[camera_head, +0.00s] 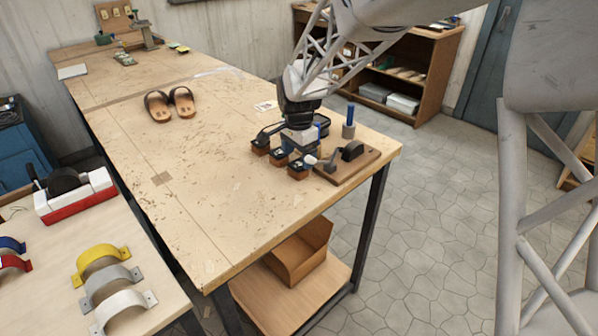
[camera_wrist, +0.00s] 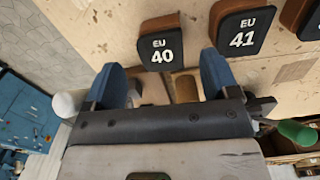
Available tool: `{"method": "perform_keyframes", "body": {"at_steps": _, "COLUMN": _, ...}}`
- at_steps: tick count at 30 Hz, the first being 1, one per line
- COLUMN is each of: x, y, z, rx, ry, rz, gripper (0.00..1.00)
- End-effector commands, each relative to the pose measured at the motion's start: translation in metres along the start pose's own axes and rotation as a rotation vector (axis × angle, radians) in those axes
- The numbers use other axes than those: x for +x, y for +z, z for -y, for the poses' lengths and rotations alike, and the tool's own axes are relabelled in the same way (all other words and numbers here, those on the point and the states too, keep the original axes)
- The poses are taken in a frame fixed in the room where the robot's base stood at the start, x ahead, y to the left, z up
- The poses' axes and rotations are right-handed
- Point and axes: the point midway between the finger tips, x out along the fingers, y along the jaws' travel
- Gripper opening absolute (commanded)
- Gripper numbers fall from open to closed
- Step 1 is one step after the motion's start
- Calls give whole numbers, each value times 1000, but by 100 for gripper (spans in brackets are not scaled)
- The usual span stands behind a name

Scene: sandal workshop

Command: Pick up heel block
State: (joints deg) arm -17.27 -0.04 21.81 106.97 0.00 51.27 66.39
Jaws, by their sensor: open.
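Several small brown blocks with dark tops stand in a row on the workbench (camera_head: 215,165), under and beside my gripper (camera_head: 300,150). In the wrist view two dark labels read EU 40 (camera_wrist: 160,42) and EU 41 (camera_wrist: 242,32), on brown-edged pieces; a third is cut off at the right edge. My gripper (camera_wrist: 162,70) is open, its blue fingers spread below the EU 40 piece. Brown and tan shapes (camera_wrist: 186,87) show between the fingers, partly hidden by the gripper body; I cannot tell whether either is the heel block. Nothing is clearly held.
A wooden board (camera_head: 352,168) with a dark tool lies right of the blocks. A grey cylinder with a blue top (camera_head: 349,128) stands behind it. Sandals (camera_head: 170,104) lie farther back left. The bench's left and front are mostly clear. A side table (camera_head: 40,290) holds coloured arches.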

Motion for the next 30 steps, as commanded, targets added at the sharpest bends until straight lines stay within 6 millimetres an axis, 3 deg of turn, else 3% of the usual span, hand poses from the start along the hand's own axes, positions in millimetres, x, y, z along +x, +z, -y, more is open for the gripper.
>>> {"method": "perform_keyframes", "body": {"at_steps": 12, "x": 42, "y": -3, "z": 1, "rx": 0, "ry": 1, "rz": 1, "gripper": 81}}
{"method": "perform_keyframes", "body": {"at_steps": 30, "x": 45, "y": -3, "z": 1, "rx": 0, "ry": 0, "rz": 0, "gripper": 81}}
